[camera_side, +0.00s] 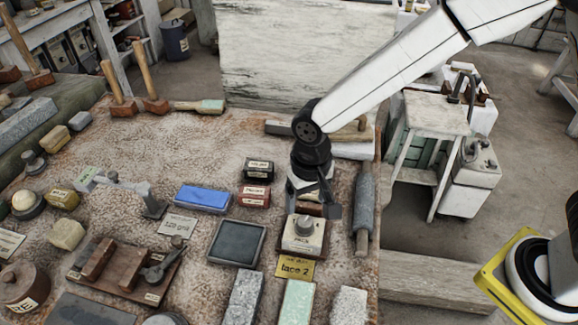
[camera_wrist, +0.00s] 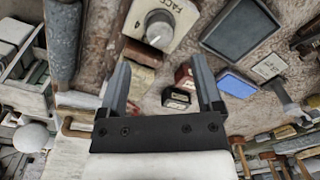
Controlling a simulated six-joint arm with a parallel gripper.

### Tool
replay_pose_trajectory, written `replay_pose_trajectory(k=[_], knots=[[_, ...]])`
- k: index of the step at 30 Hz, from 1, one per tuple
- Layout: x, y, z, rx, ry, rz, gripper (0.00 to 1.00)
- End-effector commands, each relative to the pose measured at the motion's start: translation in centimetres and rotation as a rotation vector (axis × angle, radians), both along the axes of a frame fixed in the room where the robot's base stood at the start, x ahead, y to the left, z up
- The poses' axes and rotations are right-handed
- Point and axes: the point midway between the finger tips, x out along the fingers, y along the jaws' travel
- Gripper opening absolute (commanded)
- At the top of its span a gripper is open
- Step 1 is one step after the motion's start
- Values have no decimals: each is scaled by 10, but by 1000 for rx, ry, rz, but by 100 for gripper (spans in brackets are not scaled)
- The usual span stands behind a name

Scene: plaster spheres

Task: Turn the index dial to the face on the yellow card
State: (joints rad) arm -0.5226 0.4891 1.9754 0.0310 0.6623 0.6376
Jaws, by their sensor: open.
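The index dial is a round grey knob (camera_side: 304,224) on a cream block (camera_side: 303,241), standing on the stone table near its right side. The yellow card (camera_side: 295,268) lies flat just in front of the block and reads "face 2". My gripper (camera_side: 313,212) is above and just behind the dial in the side view. In the wrist view my gripper (camera_wrist: 165,80) has its two fingers spread with nothing between them. The knob (camera_wrist: 159,29) shows beyond the fingertips there, apart from them, with a light mark on its edge. The lettering on the cream block (camera_wrist: 175,12) is only partly readable.
A grey roller (camera_side: 364,205) lies right of the dial. A dark square tray (camera_side: 237,243) is to its left, with black (camera_side: 259,169) and red (camera_side: 254,195) boxes and a blue stone (camera_side: 202,196) behind.

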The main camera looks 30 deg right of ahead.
Motion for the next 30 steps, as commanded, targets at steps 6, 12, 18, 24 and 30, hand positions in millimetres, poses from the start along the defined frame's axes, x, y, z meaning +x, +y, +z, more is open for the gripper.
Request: replay_pose_trajectory(k=[6, 12, 18, 24, 30], knots=[[-1, 0, -26, -2, 3, 0, 84], [0, 1, -47, -1, 1, 0, 84], [0, 1, -59, 1, -1, 1, 84], [0, 1, -62, 1, -1, 1, 84], [0, 1, -62, 1, -2, 1, 71]])
